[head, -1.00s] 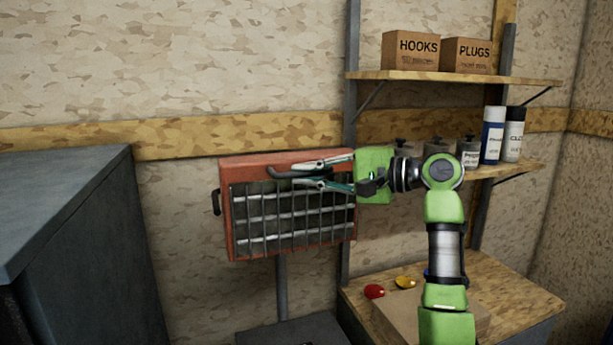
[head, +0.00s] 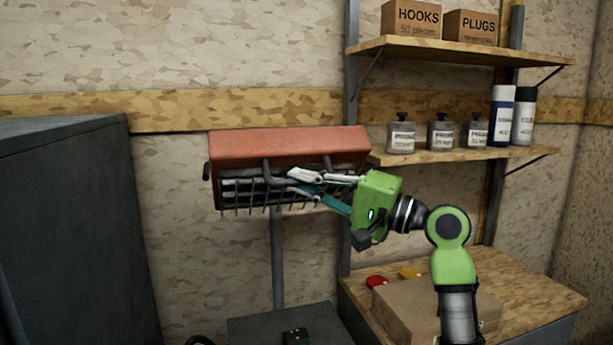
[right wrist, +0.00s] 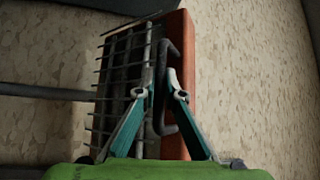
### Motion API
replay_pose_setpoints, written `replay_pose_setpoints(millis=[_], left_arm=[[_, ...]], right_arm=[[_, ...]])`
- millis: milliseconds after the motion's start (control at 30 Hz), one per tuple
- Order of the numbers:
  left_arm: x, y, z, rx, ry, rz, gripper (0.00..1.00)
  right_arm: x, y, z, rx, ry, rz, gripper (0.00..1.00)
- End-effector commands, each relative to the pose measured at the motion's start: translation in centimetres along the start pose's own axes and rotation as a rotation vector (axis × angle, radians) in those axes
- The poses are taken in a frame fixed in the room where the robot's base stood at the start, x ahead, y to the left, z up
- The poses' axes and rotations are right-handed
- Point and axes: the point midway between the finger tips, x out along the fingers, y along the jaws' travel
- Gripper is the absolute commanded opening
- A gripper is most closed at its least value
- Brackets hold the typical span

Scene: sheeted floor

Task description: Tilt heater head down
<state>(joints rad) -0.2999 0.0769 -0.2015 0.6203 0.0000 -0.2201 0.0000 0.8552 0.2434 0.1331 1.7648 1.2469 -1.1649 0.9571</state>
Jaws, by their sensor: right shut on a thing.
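The heater head (head: 290,146) is an orange-red box with a dark wire grille, on a grey post (head: 278,255) against the wall. It is tilted so its top faces me and its grille points downward. A dark bar handle (head: 268,172) runs along its front edge. My right gripper (head: 297,182) is at the front of the heater, shut on the handle. In the right wrist view the fingers (right wrist: 160,95) are on either side of the dark handle (right wrist: 168,75), with the grille to the left and the orange shell behind. My left gripper is not in view.
Shelves at the right hold boxes (head: 411,20), several jars (head: 401,137) and two spray cans (head: 500,115). A wooden bench (head: 525,292) with a cardboard box (head: 415,308) stands below my right arm. A dark cabinet (head: 70,230) stands at the left.

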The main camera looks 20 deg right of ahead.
Motion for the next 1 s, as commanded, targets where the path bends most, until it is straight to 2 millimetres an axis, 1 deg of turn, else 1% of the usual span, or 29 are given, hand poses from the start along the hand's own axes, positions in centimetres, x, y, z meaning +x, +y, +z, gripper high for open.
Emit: replay_pose_setpoints(millis=[33,300,900,933,967,1000], left_arm=[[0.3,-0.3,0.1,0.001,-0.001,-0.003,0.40],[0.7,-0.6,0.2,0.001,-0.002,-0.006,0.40],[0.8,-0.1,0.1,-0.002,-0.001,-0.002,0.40],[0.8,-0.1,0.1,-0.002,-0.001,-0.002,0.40],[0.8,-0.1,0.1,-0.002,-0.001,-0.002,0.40],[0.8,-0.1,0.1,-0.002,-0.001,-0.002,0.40]], right_arm=[[-0.1,0.9,0.1,0.003,-0.001,0.009,0.00],[-0.3,2.2,0.3,0.003,-0.002,0.008,0.00],[-0.3,2.7,0.3,0.003,-0.002,0.011,0.00],[-0.3,2.7,0.3,0.003,-0.002,0.011,0.16],[-0.3,2.7,0.4,0.003,-0.002,0.011,0.24],[-0.3,2.7,0.4,0.003,-0.002,0.010,0.26]])
